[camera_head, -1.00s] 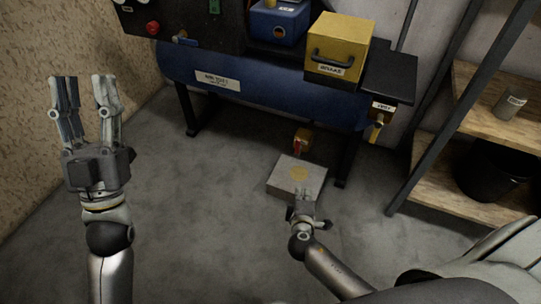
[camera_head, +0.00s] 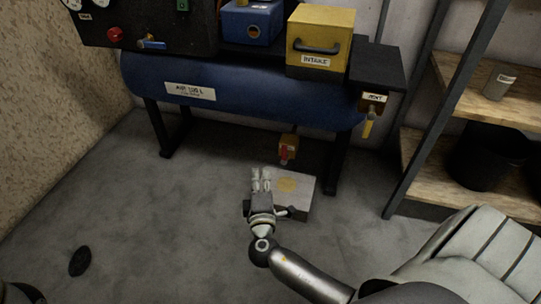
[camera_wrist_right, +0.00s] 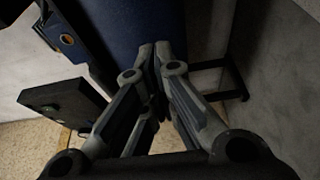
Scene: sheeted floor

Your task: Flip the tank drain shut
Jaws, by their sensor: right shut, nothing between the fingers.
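The tank drain (camera_head: 289,146) hangs under the blue tank (camera_head: 240,98): a small brass-coloured valve with a red lever that points downward. My right gripper (camera_head: 261,174) is in front of the drain, a little left of and below it in the head view, apart from it and over the left end of a pale block on the floor. Its fingers are together and empty. In the right wrist view the fingertips (camera_wrist_right: 162,46) meet in front of the blue tank, and I cannot make out the drain there. My left gripper is out of view.
The pale block (camera_head: 302,197) with a yellow mark lies under the drain. The tank's dark legs (camera_head: 336,165) stand to either side. A yellow-handled vent valve (camera_head: 369,122) hangs at the tank's right end. A shelf rack (camera_head: 409,152) stands right. Floor on the left is mostly clear.

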